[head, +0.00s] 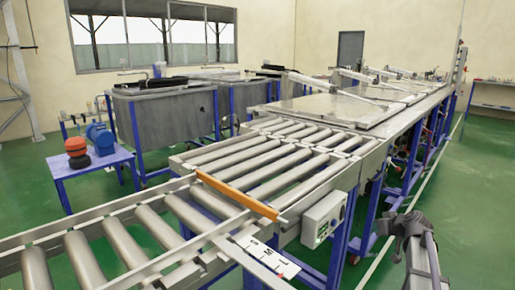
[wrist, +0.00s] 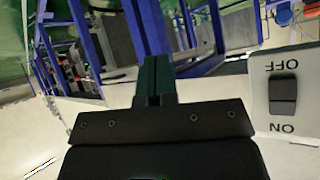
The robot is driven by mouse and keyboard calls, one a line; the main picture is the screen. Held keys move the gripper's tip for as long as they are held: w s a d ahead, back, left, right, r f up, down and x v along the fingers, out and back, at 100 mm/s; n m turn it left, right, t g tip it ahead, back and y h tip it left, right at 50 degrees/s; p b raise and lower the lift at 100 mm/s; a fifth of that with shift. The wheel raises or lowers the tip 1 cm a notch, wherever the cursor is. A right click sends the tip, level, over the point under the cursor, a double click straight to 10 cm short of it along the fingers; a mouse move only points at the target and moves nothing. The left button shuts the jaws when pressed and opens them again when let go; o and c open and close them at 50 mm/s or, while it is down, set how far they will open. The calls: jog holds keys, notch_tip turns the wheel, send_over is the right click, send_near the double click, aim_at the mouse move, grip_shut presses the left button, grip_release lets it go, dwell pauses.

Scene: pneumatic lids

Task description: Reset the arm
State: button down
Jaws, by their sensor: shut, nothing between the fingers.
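My gripper (wrist: 155,78) points away from the wrist camera, its dark fingers together and nothing between them. A pale switch box (wrist: 284,118) with a dark rocker switch (wrist: 283,95) stands at the right edge of the wrist view, to the right of my gripper and apart from it. Its OFF and ON labels look upside down; I cannot tell which side is pressed. In the head view, part of my arm (head: 411,228) shows at the lower right, to the right of the conveyor. A grey control box (head: 325,218) is mounted on the conveyor's near side.
A roller conveyor (head: 205,190) with an orange bar (head: 237,196) across it runs from the lower left to the back right. Grey tanks (head: 165,125) stand behind it. A blue cart (head: 88,163) is at left. Green floor (head: 455,215) is clear at right.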

jog(key=s+a+r+g+h+p, duration=0.1)
jog(key=s+a+r+g+p, duration=0.2)
jog(key=s+a+p, duration=0.3)
jog(key=s+a+r+m+g+h+p, duration=0.1)
jog(key=s+a+r+g+p, duration=0.2)
jog(key=s+a, duration=0.7)
jog(key=s+a+r+g+h+p, duration=0.1)
jog(key=s+a+r+g+p, duration=0.3)
jog(key=s+a+r+p, duration=0.3)
jog(key=s+a+p, duration=0.2)
jog(key=s, duration=0.3)
jog(key=shift+s+m+p, duration=0.3)
jog(key=shift+s+m, duration=0.1)
